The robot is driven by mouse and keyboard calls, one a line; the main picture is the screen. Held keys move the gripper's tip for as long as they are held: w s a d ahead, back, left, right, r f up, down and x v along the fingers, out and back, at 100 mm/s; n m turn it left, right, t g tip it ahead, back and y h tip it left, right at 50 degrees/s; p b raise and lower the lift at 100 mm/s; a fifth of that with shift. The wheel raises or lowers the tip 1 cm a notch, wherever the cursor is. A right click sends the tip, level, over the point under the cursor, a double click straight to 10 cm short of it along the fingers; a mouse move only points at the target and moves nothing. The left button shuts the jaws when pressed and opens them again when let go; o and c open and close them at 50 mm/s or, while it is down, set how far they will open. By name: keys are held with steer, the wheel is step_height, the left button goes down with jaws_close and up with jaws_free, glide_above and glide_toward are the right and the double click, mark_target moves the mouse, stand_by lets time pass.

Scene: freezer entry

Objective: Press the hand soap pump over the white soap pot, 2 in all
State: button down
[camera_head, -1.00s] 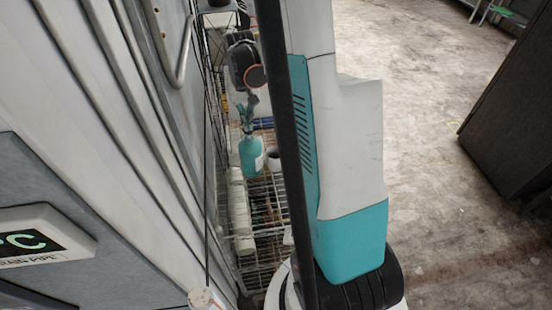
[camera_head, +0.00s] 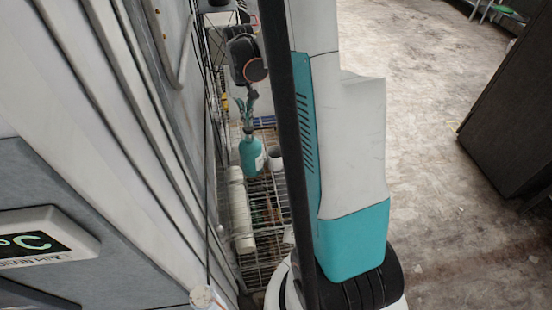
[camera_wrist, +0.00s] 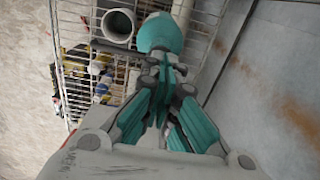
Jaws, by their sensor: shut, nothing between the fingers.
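The teal hand soap bottle (camera_head: 252,157) stands upright on the wire rack in the head view. Its rounded teal body also shows at the top of the wrist view (camera_wrist: 161,32). The white soap pot (camera_head: 274,161) stands close to its right in the head view, and its open round mouth shows in the wrist view (camera_wrist: 117,25). My gripper (camera_head: 247,118) is shut and empty, with its tips just above the bottle's top. In the wrist view my gripper (camera_wrist: 160,62) covers most of the pump head, so I cannot tell whether it is pressed.
The wire rack (camera_head: 262,190) holds other goods below the bottle. A white roll-like object (camera_head: 240,212) lies along the rack's left side. A pale wall panel (camera_head: 110,120) is close on the left. Open floor (camera_head: 440,90) lies right, beside a dark cabinet (camera_head: 510,120).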

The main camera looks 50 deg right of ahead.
step_height(320, 180, up, 5)
steer(key=shift+r+p, duration=0.2)
steer(key=shift+p, duration=1.05)
